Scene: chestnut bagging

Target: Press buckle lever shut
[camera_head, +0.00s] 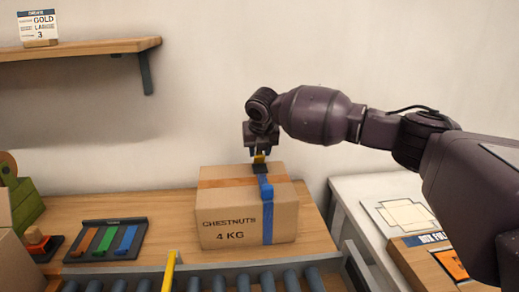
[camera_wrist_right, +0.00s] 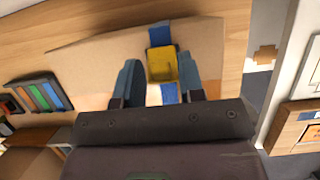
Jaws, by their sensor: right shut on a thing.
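A black buckle (camera_head: 260,168) sits on the strap on top of the box. Its yellow lever (camera_head: 259,158) stands raised; it also shows in the right wrist view (camera_wrist_right: 162,66). My right gripper (camera_head: 259,152) points down over the buckle and is shut on the yellow lever, between its blue fingertips (camera_wrist_right: 159,82). My left gripper is out of view.
A roller conveyor (camera_head: 205,284) with a yellow post (camera_head: 169,270) runs along the front. A dark tray with coloured strips (camera_head: 106,240) lies left of the box. A wall shelf (camera_head: 80,59) hangs upper left. A white side table (camera_head: 375,190) stands at right.

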